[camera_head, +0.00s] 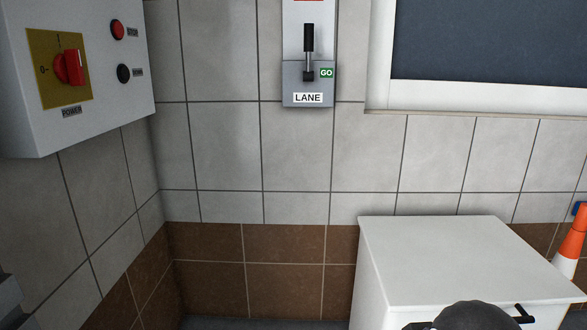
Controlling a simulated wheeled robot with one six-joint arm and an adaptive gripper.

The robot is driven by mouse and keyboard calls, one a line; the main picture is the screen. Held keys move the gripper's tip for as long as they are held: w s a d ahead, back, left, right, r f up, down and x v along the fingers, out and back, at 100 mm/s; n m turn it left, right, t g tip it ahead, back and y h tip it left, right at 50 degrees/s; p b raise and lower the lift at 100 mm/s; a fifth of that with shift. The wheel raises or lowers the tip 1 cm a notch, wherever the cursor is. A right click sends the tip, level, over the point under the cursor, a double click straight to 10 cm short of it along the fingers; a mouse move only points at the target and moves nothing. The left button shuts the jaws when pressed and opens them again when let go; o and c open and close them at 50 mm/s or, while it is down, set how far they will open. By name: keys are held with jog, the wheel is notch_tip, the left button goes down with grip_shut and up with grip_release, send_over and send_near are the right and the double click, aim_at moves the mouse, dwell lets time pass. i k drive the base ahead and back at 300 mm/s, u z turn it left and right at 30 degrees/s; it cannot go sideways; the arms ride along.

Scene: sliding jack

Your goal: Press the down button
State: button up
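A light grey control box (110,120) is on the left wall in the upper left of the head view. I do not make out my gripper's fingers in this view. A dark grey rounded part at the bottom right seems to be my arm.
A lever unit (308,85) marked LANE and GO is on the back tiled wall. A white cabinet (450,250) stands at lower right, with an orange and white cone (570,248) beyond it. A grey object (8,300) is cut off at lower left. The space before the box looks clear.

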aim_at(124, 72)
jog(key=u, duration=0.45)
jog(key=i, duration=0.9)
jog(key=u, duration=1.25)
jog(key=i, duration=0.35)
jog(key=u, duration=0.15)
